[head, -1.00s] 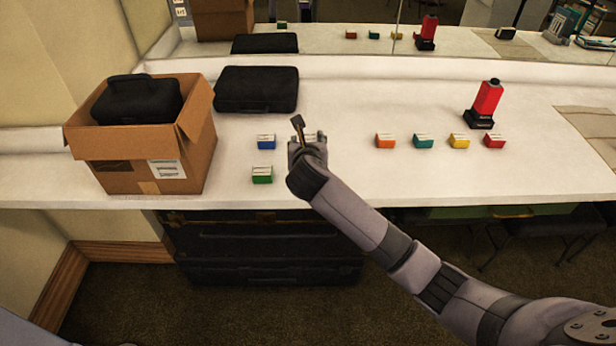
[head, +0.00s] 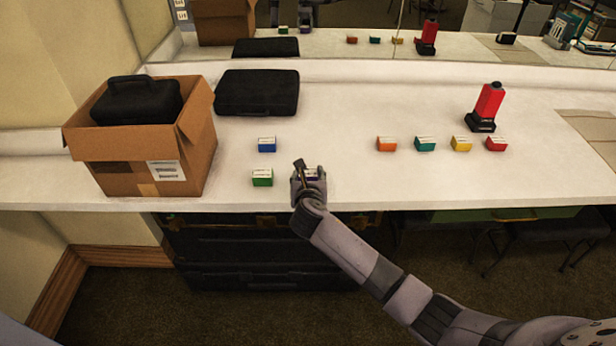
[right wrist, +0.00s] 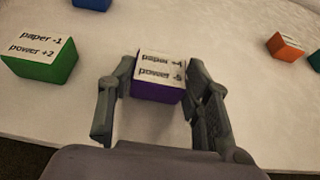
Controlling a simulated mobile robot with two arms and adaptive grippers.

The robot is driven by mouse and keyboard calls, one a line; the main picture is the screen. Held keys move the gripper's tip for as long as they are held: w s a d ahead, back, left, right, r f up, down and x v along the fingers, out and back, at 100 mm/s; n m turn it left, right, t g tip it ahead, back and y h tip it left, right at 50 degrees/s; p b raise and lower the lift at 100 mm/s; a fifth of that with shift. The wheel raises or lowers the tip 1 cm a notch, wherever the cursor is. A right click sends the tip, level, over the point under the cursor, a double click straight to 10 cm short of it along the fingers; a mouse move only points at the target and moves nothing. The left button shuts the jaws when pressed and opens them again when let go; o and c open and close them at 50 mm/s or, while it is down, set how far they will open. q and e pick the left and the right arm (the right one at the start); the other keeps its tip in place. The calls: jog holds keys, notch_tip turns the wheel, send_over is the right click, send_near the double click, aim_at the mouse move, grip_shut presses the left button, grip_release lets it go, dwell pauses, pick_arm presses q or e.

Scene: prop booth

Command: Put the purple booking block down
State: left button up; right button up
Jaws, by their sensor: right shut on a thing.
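The purple booking block (right wrist: 158,90) has a white top with print reading "paper -4" and "power -5". It sits between the two fingers of my right gripper (right wrist: 160,100) in the right wrist view, and the gripper is shut on it. In the head view my right gripper (head: 308,176) is low over the table's front part, right of the green block (head: 262,178). Only a little of the purple block (head: 312,174) shows there. Whether it touches the table is hard to tell. My left gripper is not in view.
A blue block (head: 267,145) lies behind the green one. Orange (head: 386,144), teal (head: 425,144), yellow (head: 461,144) and red (head: 496,144) blocks form a row at right, before a red device (head: 487,106). A cardboard box (head: 150,165) and black case (head: 256,92) stand left. White table (head: 350,110) is clear between.

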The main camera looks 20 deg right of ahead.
jog(key=shift+f, duration=0.1)
jog(key=o, duration=1.2)
jog(key=shift+c, duration=0.2)
jog(key=p+v, duration=0.1)
jog(key=v, duration=1.1)
